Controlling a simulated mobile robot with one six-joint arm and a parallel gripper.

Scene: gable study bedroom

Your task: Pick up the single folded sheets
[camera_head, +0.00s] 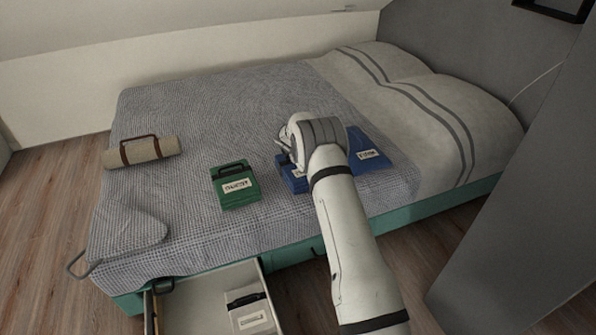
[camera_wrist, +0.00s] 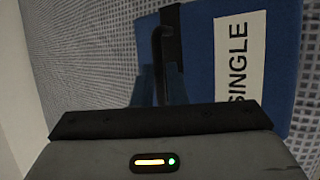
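The single folded sheets are a blue packet with a white label reading "SINGLE" and a dark strap and handle, large in the wrist view (camera_wrist: 205,50). In the head view, the blue packet (camera_head: 292,181) lies on the bed, largely hidden behind my arm. My gripper (camera_wrist: 160,85) is at the packet's handle, with its two fingers close together on either side of it. The fingers appear shut on the handle. In the head view my wrist covers the fingertips. I see no clear gap between packet and bed.
Another blue packet (camera_head: 372,150) with a label lies just right of my wrist. A green labelled case (camera_head: 235,191) and a beige roll (camera_head: 140,152) lie on the bed (camera_head: 215,110) to the left. An open drawer (camera_head: 205,285) below holds a pale labelled packet (camera_head: 246,298).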

